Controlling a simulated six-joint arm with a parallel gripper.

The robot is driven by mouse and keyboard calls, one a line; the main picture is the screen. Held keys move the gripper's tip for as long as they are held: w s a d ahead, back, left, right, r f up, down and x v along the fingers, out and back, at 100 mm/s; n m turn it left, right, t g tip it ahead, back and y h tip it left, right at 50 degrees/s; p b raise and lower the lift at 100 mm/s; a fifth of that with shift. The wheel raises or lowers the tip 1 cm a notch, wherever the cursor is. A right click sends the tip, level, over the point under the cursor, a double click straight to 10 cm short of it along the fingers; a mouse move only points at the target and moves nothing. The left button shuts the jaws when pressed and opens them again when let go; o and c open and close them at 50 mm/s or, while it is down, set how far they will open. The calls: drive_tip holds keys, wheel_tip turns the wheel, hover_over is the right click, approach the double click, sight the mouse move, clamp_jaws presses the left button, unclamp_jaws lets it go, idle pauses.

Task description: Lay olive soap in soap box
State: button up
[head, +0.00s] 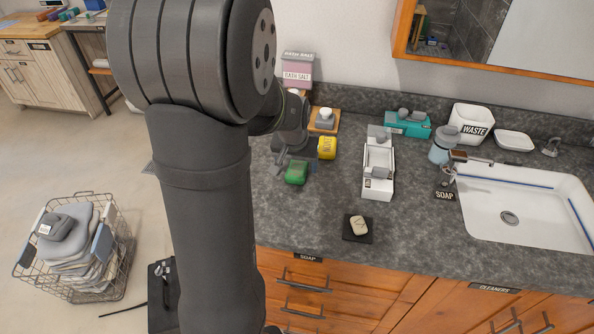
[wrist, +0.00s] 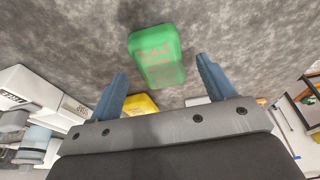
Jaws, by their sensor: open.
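A green soap bar (head: 296,172) lies on the grey counter; its top shows reddish lettering in the wrist view (wrist: 155,57), too blurred to read. It is the likeliest olive soap. My gripper (head: 292,158) is open and empty just by it. In the wrist view the two blue fingers of my gripper (wrist: 161,70) are spread, with the green bar between and slightly beyond their tips. A long white box (head: 377,186) with a small label and grey parts stands to the right on the counter, likely the soap box. In the wrist view a white labelled box (wrist: 35,90) shows at left.
A yellow bar (head: 327,147) lies close behind the green one. A pale soap sits on a black dish (head: 350,237) near the front edge. A teal box (head: 408,125), a blue-grey bottle (head: 440,150) and the sink (head: 560,215) are farther right. Front-left counter is clear.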

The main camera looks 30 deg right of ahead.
drive_tip(key=shift+x, duration=0.9)
drive_tip(key=c, duration=1.2)
drive_tip(key=shift+r, duration=0.15)
